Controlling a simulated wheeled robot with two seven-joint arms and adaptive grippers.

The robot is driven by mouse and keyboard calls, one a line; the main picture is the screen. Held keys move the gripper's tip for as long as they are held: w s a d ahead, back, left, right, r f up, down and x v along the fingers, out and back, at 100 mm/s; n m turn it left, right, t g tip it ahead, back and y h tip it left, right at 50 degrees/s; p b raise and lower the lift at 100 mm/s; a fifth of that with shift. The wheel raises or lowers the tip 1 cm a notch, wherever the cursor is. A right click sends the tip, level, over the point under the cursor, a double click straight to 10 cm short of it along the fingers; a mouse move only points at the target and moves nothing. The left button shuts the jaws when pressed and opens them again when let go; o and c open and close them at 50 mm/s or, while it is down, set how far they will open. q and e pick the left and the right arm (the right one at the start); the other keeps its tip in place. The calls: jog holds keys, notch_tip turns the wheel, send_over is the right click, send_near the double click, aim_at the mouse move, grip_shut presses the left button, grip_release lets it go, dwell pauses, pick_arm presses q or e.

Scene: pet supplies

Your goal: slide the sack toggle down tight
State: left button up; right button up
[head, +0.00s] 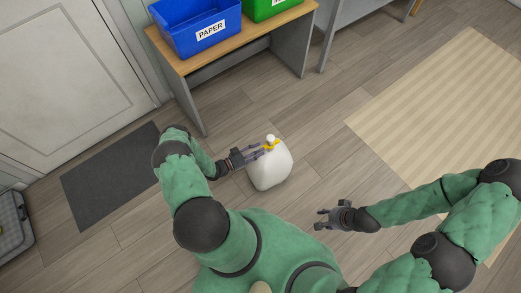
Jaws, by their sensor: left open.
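A white sack (270,172) stands on the wooden floor in front of me, with a small white knob-like top (270,139). A yellow piece (271,146), which looks like the toggle, sits at its neck, just below the white top. My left gripper (259,152) is at the upper left of the sack, its open fingers reaching to the yellow piece. I cannot tell whether they touch it, and the fingers hide part of the neck. My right gripper (322,219) is off to the lower right of the sack, apart from it, with its fingers spread and nothing between them.
A wooden-topped bench (229,45) with a blue PAPER bin (195,25) and a green bin (268,7) stands behind the sack. A dark mat (108,180) lies at left by the door (70,75). A striped rug (440,115) lies at right. Floor around the sack is clear.

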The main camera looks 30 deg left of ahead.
pick_arm(q)
jog(key=shift+x, duration=0.75)
grip_shut()
jog(key=shift+f, duration=1.3)
grip_release()
